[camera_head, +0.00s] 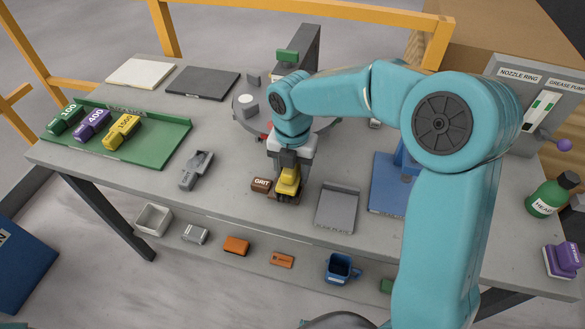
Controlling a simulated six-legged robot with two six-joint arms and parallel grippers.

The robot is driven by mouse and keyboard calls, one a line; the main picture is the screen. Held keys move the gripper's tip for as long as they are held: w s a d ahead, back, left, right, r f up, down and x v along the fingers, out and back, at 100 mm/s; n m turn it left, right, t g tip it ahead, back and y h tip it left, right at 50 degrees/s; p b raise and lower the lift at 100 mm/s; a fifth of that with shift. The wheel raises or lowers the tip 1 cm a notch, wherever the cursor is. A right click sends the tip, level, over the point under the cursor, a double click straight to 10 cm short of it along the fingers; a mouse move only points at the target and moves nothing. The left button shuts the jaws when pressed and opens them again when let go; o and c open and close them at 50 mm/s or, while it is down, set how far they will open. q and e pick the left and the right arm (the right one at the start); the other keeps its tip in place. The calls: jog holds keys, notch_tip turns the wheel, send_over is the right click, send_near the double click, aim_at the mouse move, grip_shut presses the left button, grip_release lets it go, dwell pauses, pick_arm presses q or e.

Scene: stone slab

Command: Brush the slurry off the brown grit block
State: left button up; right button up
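The brown grit block (261,185), with a white "GRIT" label, lies on the grey slab near the middle. My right arm reaches in from the right, and its gripper (287,186) points down at the block's right end. It is shut on a yellow tool (289,176), which looks like a brush. The tool is over or against the block's right part; the gripper and tool hide that part, and I cannot tell whether they touch. No slurry can be made out on the visible part. My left gripper is not in view.
A grey holder (196,171) lies left of the block, and a grey plate (338,209) lies right. A green tray (170,150) holds several labelled blocks at left. A round turntable (243,110) stands behind. A lower shelf along the front carries small items, including a blue mug (340,269).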

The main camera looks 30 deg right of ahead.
aim_at(289, 184)
jog(key=shift+f+b, duration=0.35)
jog(key=shift+f, duration=0.25)
jog(key=shift+s+a, duration=0.1)
jog(key=shift+a, duration=0.05)
jog(key=shift+s+a+r, duration=0.1)
jog(key=shift+s+a, duration=0.3)
jog(key=shift+a, duration=0.05)
jog(key=shift+s+a, duration=0.5)
jog(key=shift+a, duration=0.1)
jog(key=shift+w+d+p, duration=0.65)
jog(key=shift+w+d, duration=0.3)
jog(key=shift+d, duration=0.25)
jog(key=shift+s+a, duration=0.5)
jog(key=shift+a, duration=0.15)
jog(key=shift+s+a, duration=0.45)
jog(key=shift+a, duration=0.05)
jog(key=shift+w+d, duration=0.5)
jog(key=shift+d, duration=0.1)
